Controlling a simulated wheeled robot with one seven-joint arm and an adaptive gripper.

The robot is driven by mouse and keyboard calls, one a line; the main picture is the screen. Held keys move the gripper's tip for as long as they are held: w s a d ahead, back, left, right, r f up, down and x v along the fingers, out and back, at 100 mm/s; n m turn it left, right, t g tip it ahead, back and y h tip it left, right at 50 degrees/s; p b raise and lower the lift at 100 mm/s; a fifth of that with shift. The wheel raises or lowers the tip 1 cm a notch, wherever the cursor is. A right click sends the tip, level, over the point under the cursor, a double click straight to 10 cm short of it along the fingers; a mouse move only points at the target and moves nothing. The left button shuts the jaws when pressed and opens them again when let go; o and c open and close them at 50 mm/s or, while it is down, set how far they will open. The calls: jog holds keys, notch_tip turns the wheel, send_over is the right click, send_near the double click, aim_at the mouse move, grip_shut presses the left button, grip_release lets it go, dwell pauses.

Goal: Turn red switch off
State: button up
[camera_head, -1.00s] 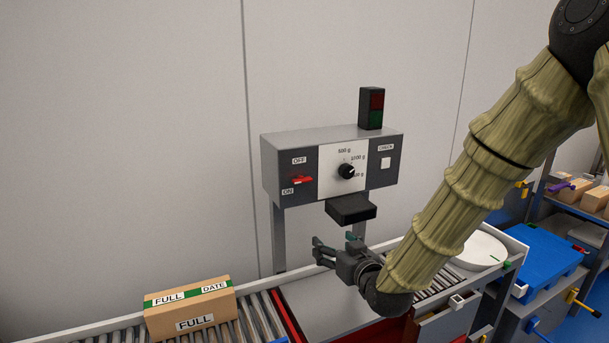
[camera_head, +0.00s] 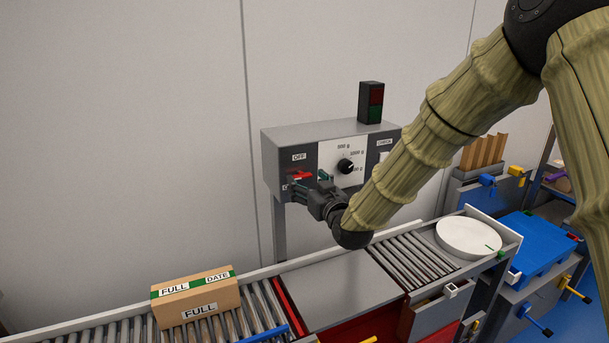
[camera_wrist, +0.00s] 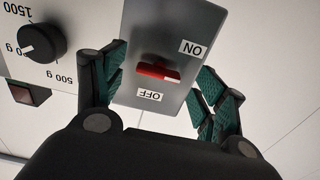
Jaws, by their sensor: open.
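The red switch (camera_head: 300,174) is on the left of the grey control box's front, between an OFF label above (camera_head: 299,157) and an ON label that my gripper partly covers. My gripper (camera_head: 307,181) is in front of the switch, just below it in the head view. In the wrist view the red switch (camera_wrist: 158,72) lies between my two open fingers (camera_wrist: 160,92), with the OFF label (camera_wrist: 149,96) and ON label (camera_wrist: 193,48) upside down. The fingers are apart and hold nothing. I cannot tell whether they touch the panel.
A black dial (camera_head: 346,166) sits on the white plate right of the switch and also shows in the wrist view (camera_wrist: 41,43). A red and green lamp (camera_head: 371,102) stands on the box. Below run a roller conveyor (camera_head: 412,262) and a cardboard box (camera_head: 196,297).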

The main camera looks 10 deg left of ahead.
jog(key=shift+p+x, duration=0.3)
jog(key=shift+x, duration=0.8)
jog(key=shift+c, duration=0.2)
jog(key=c, duration=1)
